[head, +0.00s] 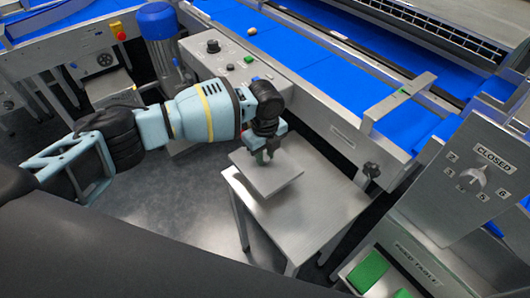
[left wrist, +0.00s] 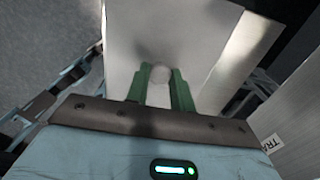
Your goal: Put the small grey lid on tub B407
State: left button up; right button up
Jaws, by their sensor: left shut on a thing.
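My left gripper (head: 262,156) is shut on the round knob of a flat, square grey lid (head: 272,178). In the left wrist view, the green fingers of the left gripper (left wrist: 161,76) stand on either side of the pale knob, with the lid (left wrist: 130,40) spread out beyond them. The lid is over the far left part of a small metal table and juts past its left edge. I cannot tell whether it touches the tabletop. Tub B407 cannot be made out in either view. My right gripper is not in view.
The small metal table (head: 308,208) is bare at its front and right. A blue conveyor (head: 310,58) with a steel side runs behind it. A panel marked CLOSED (head: 478,170) stands at right, above green pads (head: 368,270). A blue cylinder (head: 157,22) stands at back left.

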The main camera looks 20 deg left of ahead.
pick_arm(q)
jog(key=o, duration=1.5)
jog(key=shift+f, duration=0.1)
jog(key=shift+c, duration=0.2)
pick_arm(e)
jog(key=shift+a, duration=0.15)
pick_arm(q)
jog(key=shift+r+p, duration=0.65)
jog(key=shift+r, duration=1.1)
jog(key=shift+r+p, duration=0.65)
jog(key=shift+r, duration=1.2)
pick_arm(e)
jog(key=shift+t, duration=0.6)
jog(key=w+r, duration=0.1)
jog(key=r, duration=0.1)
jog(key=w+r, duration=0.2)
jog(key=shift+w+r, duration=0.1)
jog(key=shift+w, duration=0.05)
pick_arm(q)
jog(key=shift+f, duration=0.1)
